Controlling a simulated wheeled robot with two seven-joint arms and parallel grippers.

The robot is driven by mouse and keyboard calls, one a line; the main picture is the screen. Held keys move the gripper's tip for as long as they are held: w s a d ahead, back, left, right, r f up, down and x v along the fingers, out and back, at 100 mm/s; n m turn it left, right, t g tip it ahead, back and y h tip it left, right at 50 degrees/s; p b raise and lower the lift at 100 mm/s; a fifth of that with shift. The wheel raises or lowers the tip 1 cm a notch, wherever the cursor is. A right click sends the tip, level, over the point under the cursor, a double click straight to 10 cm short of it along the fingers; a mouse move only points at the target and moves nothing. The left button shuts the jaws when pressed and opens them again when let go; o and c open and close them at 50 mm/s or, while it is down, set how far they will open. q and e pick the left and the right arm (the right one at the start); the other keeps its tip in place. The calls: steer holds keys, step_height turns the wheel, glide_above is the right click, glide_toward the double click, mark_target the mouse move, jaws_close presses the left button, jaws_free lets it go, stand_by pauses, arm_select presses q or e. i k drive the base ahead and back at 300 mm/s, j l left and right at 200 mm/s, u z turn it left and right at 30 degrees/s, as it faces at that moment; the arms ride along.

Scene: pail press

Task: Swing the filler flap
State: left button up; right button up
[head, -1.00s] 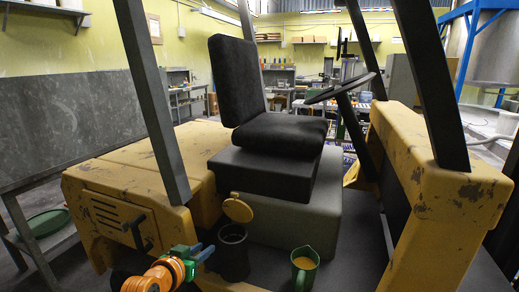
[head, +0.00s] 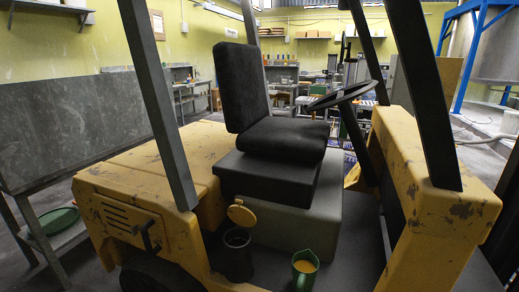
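The filler flap (head: 241,214) is a small round yellow disc standing tilted up at the back of a dark cylindrical filler neck (head: 236,262). The neck's dark mouth shows below the flap and looks uncovered. Both are beside the grey seat base of a yellow forklift. A green jug (head: 303,276) holding orange-yellow liquid stands upright to the right of the neck, apart from it. Neither of my grippers shows in the head view now.
The yellow rear body (head: 150,170) lies left of the neck, with a dark post (head: 160,110) rising from it. The black seat (head: 285,135), steering wheel (head: 342,96) and yellow front cowl (head: 440,190) surround the floor. Dark floor shows around the jug.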

mark_target(241, 215)
steer(key=i+j+z, duration=0.1)
steer(key=z, duration=0.35)
steer(key=i+j+z, duration=0.2)
steer(key=z, duration=0.25)
steer(key=i, duration=0.05)
